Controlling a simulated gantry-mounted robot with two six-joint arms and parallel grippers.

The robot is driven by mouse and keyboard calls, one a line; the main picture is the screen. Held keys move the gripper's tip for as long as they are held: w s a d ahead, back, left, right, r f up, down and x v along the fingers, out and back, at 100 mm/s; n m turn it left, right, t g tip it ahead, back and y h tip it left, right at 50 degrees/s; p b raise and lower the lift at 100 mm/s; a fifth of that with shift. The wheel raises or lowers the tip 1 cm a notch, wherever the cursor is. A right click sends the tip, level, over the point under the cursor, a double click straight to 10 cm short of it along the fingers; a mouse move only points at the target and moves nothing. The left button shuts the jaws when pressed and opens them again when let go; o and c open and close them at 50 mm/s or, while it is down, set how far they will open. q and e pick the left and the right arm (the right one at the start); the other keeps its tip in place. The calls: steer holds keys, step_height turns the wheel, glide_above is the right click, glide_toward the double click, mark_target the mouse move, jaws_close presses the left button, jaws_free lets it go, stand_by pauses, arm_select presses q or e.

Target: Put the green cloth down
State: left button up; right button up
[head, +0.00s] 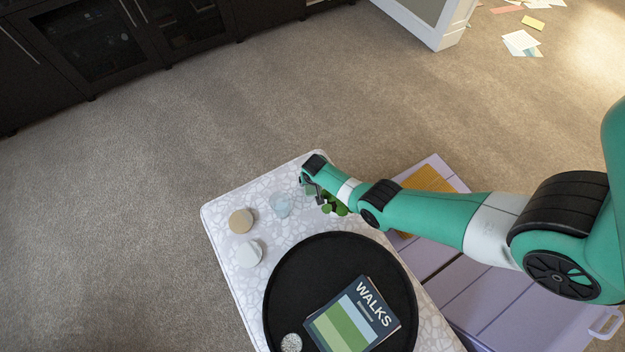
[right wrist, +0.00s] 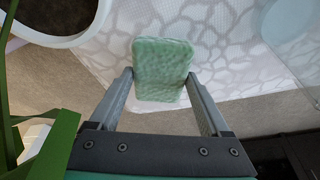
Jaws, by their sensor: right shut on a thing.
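The green cloth (right wrist: 162,68) is a pale green, folded, textured pad held between the two fingers of my right gripper (right wrist: 160,82) in the right wrist view. In the head view my right gripper (head: 313,190) is over the far end of the white patterned table (head: 222,208), between a clear glass (head: 281,205) and a small green plant (head: 334,206). The cloth is small and mostly hidden there by the gripper. I cannot tell whether it touches the tabletop. My left gripper is not in view.
A black round tray (head: 285,283) holds a book (head: 353,320) and a speckled round thing (head: 291,343). Two round discs, one tan (head: 241,220) and one white (head: 248,253), lie near the table's left edge. The plant's white-rimmed pot (right wrist: 88,38) is close to the gripper. A lilac slatted surface (head: 480,290) is at right.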

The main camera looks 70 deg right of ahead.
mark_target(313, 191)
steer(key=shift+f+b, duration=0.6)
steer(key=o, duration=1.3)
steer(key=shift+r, duration=0.15)
steer(key=p+v, duration=1.1)
steer(key=p, duration=0.2)
steer(key=shift+r, duration=0.25)
steer(key=shift+f, duration=0.1)
